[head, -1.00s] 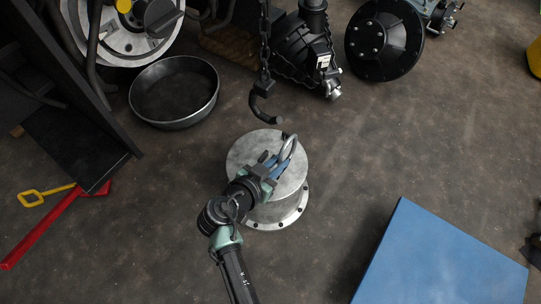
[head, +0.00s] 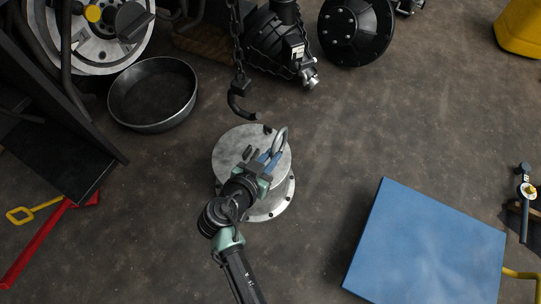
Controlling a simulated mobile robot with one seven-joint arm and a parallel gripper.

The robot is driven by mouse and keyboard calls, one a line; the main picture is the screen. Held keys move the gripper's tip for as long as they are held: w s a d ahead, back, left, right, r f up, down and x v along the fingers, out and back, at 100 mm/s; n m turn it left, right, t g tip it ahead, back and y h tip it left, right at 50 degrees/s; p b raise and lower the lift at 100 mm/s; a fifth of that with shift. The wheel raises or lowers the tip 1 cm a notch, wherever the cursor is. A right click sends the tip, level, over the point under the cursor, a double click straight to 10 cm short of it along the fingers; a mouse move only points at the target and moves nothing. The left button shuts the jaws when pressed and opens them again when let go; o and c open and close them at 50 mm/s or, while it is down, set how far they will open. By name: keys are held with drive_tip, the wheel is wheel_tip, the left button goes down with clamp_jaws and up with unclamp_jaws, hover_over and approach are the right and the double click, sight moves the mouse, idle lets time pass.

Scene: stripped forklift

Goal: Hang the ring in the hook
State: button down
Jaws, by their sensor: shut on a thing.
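The hook (head: 240,101) is dark metal and hangs at the end of a chain (head: 236,40), above and left of the ring in the head view. The ring (head: 281,138) is a grey metal loop held in the blue fingers of my gripper (head: 268,160). My gripper is shut on it over a round grey metal drum (head: 230,147) with a bolted flange. The ring stands up from the fingertips and is apart from the hook. Its lower part is hidden by the fingers.
A round metal pan (head: 153,126) lies at the left. A blue panel (head: 428,245) is at the lower right. The floor between drum and panel is clear.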

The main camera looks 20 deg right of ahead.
sight(277, 138)
drive_tip(key=shift+r+p, duration=2.3)
drive_tip(key=shift+r, duration=1)
drive_tip(key=w+a+b, duration=0.4)
drive_tip(key=w+a, duration=0.1)
drive_tip(key=w, duration=0.1)
drive_tip(key=shift+f+b, duration=0.2)
drive_tip(key=shift+b, duration=0.2)
drive_tip(key=shift+w+f, duration=0.1)
drive_tip(key=shift+f, duration=0.05)
drive_tip(key=shift+w+a+f+b, duration=0.1)
drive_tip(key=shift+w+f+b, duration=0.1)
drive_tip(key=shift+f+b, duration=0.35)
drive_tip(key=shift+w+a+f+b, duration=0.1)
drive_tip(key=shift+w+f+b, duration=0.2)
drive_tip(key=shift+b, duration=0.35)
drive_tip(key=shift+s+f, duration=0.1)
